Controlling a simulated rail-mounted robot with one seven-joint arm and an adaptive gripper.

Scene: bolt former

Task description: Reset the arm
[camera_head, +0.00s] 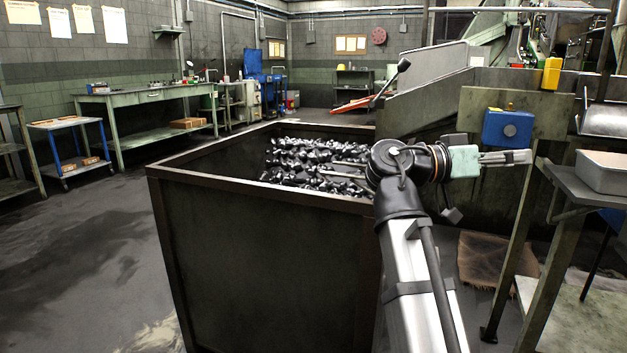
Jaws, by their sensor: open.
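My arm rises from the lower right of the head view and bends over the right side of a large metal bin. My gripper (518,157) points to the right, clear of the bin, in front of the machine's frame. It is open, and nothing shows between its fingers. The finger details are small in this view.
The dark bin (265,262) holds many bolt-like metal parts (310,165). A blue box (508,128) is on the machine behind my gripper. A grey tray (603,172) sits on a stand at right. A green workbench (150,96) stands at far left; open floor lies left.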

